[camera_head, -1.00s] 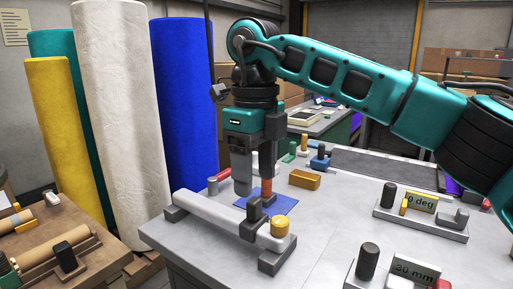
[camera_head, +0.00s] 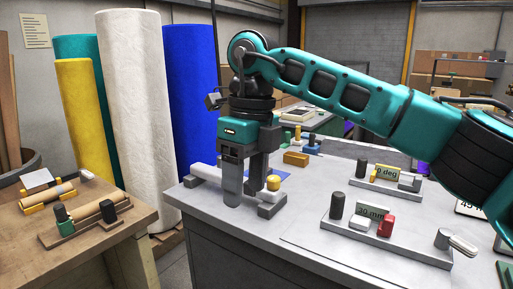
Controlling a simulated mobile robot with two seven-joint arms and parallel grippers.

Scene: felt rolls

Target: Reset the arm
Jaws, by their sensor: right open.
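My right gripper (camera_head: 247,185) points down over the grey table (camera_head: 320,200), with its arm coming in from the right. Its two dark fingers are apart, and I see nothing held between them. They stand in front of a white roll (camera_head: 204,172) lying in dark end supports, and hide its middle. A yellow knob (camera_head: 273,183) sits at the roll's right end, just right of the fingers. Part of a blue sheet (camera_head: 281,174) shows behind the gripper. I cannot tell whether the fingertips touch anything. My left gripper is not in view.
Trays with small pegs and blocks stand at right, one with a "30 mm" plate (camera_head: 372,212). An orange block (camera_head: 296,159) lies behind the gripper. A wooden table (camera_head: 95,245) with small rolls is at left. Tall felt rolls, one white (camera_head: 150,120), stand behind.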

